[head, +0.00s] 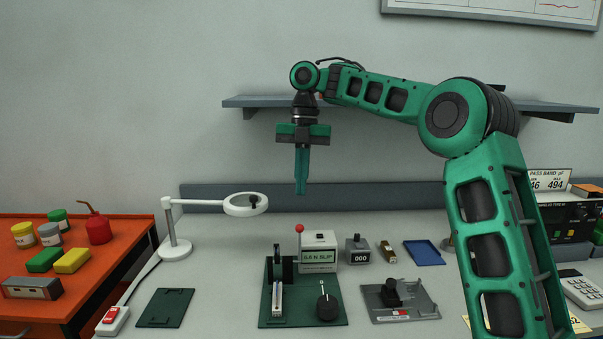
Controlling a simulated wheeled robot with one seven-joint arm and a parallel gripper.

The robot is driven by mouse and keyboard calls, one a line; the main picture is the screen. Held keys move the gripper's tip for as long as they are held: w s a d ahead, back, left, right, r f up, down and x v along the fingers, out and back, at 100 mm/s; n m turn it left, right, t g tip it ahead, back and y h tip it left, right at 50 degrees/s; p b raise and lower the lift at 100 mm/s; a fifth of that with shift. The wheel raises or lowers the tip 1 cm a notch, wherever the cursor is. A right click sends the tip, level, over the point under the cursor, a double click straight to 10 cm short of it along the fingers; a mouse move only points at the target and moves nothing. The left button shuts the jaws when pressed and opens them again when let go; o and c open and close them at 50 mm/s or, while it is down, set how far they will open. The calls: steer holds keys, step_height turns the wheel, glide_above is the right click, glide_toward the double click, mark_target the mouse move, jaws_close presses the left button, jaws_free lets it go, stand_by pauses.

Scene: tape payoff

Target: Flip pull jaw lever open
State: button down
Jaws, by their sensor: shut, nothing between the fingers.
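My gripper (301,191) is shut and empty, pointing straight down, high above the bench. Below it stands a fixture on a dark green base plate (338,312). The fixture has a dark upright (281,262), a pale narrow part below it, a black round knob (327,306) and a white box (319,255) labelled "5.0 N SLIP". A thin lever with a red ball (299,229) rises at the box's left side. I cannot tell which part is the pull jaw lever. My gripper is well apart from all of these.
A white magnifier lamp (246,204) stands left of the fixture. A small counter reading "000" (358,251), a blue tray (424,253) and a grey plate with a black knob (400,302) lie right. A green mat (166,308) lies left. A shelf (240,102) hangs behind my arm.

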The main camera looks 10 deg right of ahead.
steer(key=shift+w+d+r, duration=0.1)
steer(key=shift+d+r, duration=0.05)
steer(key=shift+r, duration=0.65)
steer(key=shift+w+d+r, duration=0.1)
steer(key=shift+r, duration=0.7)
